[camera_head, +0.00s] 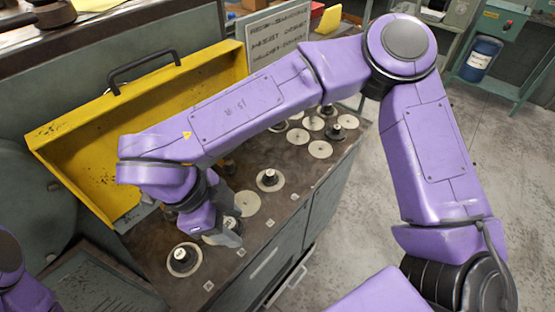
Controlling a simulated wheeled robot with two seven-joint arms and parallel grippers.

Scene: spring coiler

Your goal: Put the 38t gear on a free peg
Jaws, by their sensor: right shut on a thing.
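My right arm reaches across the picture to the left, and its gripper (230,236) points down low over the brown worktop. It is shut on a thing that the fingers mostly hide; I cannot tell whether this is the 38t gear. Pale round gears lie on the worktop: a plain one (247,204) just right of the gripper, and several (320,149) farther back. Tooth counts are not readable. My left gripper is out of view.
A yellow open cover (190,95) with a black handle stands along the worktop's back. A lettered sign (278,38) stands behind it. Small white labels (270,223) line the worktop's front edge. Open floor (350,225) lies to the right, with a blue drum (481,58) on a shelf.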

